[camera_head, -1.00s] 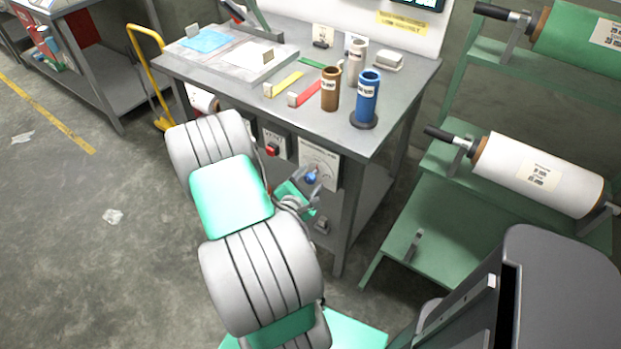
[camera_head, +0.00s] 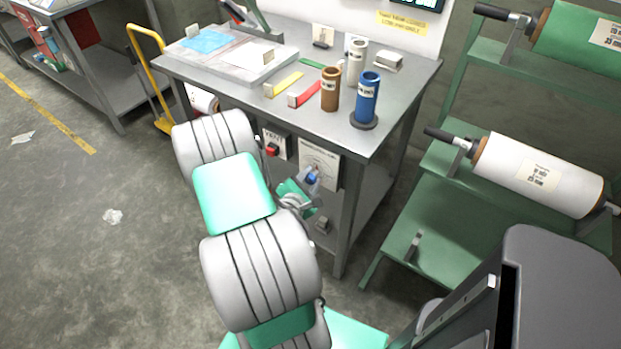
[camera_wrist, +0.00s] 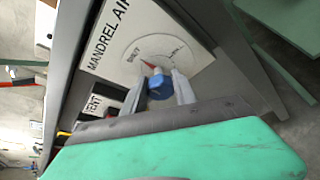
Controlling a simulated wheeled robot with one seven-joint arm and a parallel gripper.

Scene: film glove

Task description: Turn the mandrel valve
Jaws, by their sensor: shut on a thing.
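The mandrel valve is a blue knob (camera_wrist: 160,86) on a white plate (camera_wrist: 130,42) labelled "MANDREL AIR", with a round dial and a red pointer (camera_wrist: 149,65). The pointer lies toward the dial word at the left in the wrist view. In the head view the blue knob (camera_head: 312,177) is on the front of the grey bench, partly covered by my gripper (camera_head: 308,186). In the wrist view my gripper (camera_wrist: 168,90) has its fingers on either side of the knob, shut on it. My arm hides part of the bench front.
A vent panel with a red button (camera_head: 271,150) is left of the valve plate. The bench top (camera_head: 335,126) holds a brown tube (camera_head: 330,88), a blue tube (camera_head: 368,97) and other items. A green rack (camera_head: 435,195) with film rolls stands at the right.

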